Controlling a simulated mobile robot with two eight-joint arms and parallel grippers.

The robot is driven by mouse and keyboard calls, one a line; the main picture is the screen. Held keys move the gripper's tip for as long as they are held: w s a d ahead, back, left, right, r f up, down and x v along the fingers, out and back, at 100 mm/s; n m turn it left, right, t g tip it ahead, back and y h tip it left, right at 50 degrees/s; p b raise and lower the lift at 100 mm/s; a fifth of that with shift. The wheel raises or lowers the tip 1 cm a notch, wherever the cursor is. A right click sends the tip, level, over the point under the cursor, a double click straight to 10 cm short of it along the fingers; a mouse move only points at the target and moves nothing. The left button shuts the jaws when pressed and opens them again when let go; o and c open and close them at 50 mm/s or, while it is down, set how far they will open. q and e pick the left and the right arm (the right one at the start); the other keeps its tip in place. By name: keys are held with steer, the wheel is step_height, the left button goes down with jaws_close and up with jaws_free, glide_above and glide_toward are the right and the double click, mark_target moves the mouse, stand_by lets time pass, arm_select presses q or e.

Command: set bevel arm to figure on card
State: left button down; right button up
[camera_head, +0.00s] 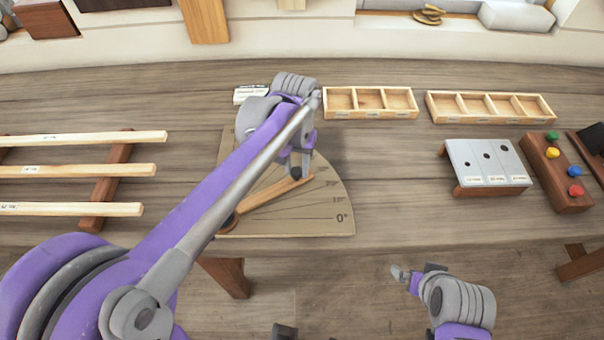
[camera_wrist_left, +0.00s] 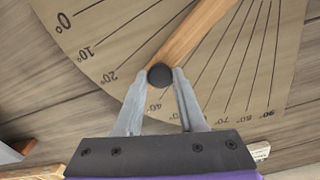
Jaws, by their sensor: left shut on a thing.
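The fan-shaped angle board (camera_head: 330,222) lies on the bench, with degree marks rising from 0. The wooden bevel arm (camera_head: 262,200) lies across it; in the wrist view (camera_wrist_left: 195,35) its tip sits between the 20 and 40 figures, with the 30 figure hidden behind a finger. My left gripper (camera_head: 298,174) is shut on the black knob (camera_wrist_left: 160,76) at the arm's tip, one finger on each side. A white card (camera_head: 246,97) stands behind the board, partly hidden by my left arm; its figure is too small to read. My right gripper (camera_head: 407,274) hangs in front of the bench, empty.
Two divided wooden trays (camera_head: 371,114) (camera_head: 490,119) stand behind. A grey panel with holes (camera_head: 488,176) and a block with coloured knobs (camera_head: 556,175) are at the right. Wooden strips (camera_head: 75,170) lie on rails at the left.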

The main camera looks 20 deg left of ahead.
arm_select(q)
steer(key=w+a+n, duration=0.1)
steer(key=a+n, duration=0.1)
steer(key=a, duration=0.1)
steer(key=w+a+n, duration=0.2)
steer(key=a, duration=0.2)
steer(key=w+a+n, duration=0.2)
steer(key=a, duration=0.2)
steer(key=shift+w+n, duration=0.2)
steer(key=shift+n, duration=0.2)
steer(key=shift+w+a+n, duration=0.1)
steer(key=shift+a+n, duration=0.4)
steer(key=shift+a, duration=0.35)
steer(key=c, duration=0.5)
jaws_free()
steer(key=shift+r, duration=0.1)
step_height(320, 180, up, 11)
steer(key=p, duration=0.1)
